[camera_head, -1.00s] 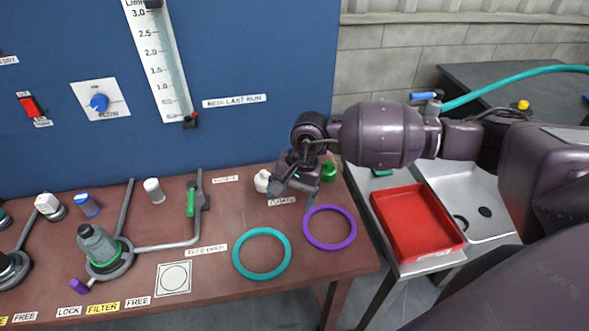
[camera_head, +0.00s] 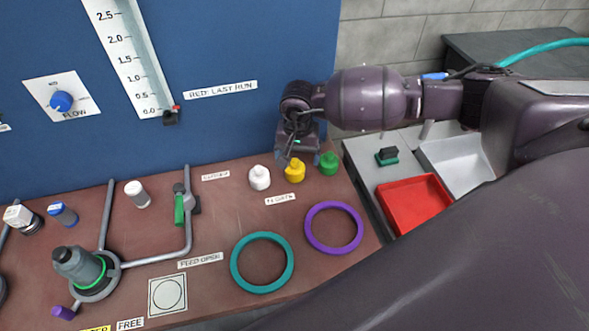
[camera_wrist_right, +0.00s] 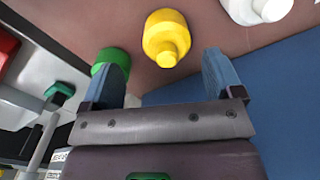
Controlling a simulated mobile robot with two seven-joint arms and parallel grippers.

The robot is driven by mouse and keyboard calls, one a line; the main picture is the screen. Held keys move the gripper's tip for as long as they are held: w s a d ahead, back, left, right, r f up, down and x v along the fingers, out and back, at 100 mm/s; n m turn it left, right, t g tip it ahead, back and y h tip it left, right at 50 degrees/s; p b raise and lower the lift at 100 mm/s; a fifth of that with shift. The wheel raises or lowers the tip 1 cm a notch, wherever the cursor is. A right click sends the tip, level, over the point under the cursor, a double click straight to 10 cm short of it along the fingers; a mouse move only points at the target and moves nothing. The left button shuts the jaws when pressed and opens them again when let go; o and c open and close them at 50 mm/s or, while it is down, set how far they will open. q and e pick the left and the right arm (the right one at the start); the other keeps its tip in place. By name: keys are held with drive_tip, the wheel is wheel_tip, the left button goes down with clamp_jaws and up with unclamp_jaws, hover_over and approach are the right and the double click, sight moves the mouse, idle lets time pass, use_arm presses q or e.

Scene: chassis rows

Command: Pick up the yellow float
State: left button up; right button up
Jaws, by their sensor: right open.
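The yellow float (camera_head: 294,171) stands on the brown bench, between the white float (camera_head: 259,178) and the green float (camera_head: 328,163). My right gripper (camera_head: 300,157) is just behind and above the yellow float, near the blue panel. In the right wrist view the yellow float (camera_wrist_right: 166,38) lies ahead of the open, empty fingers (camera_wrist_right: 168,78), roughly between their lines. The green float (camera_wrist_right: 111,62) is close by the left finger there, and the white float (camera_wrist_right: 258,8) is at the top right. My left gripper is not in view.
A purple ring (camera_head: 334,205) and a teal ring (camera_head: 236,263) lie on the bench in front of the floats. A red tray (camera_head: 415,203) sits on the metal side table to the right. The blue panel (camera_head: 235,50) rises close behind the gripper.

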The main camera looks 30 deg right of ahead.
sight(295, 169)
drive_tip(key=f, duration=0.4)
drive_tip(key=shift+w+a+f, duration=0.15)
drive_tip(key=shift+a+f, duration=0.15)
drive_tip(key=shift+a, duration=0.05)
drive_tip(key=shift+f, duration=0.55)
drive_tip(key=shift+c, duration=0.3)
drive_tip(key=c, duration=0.9)
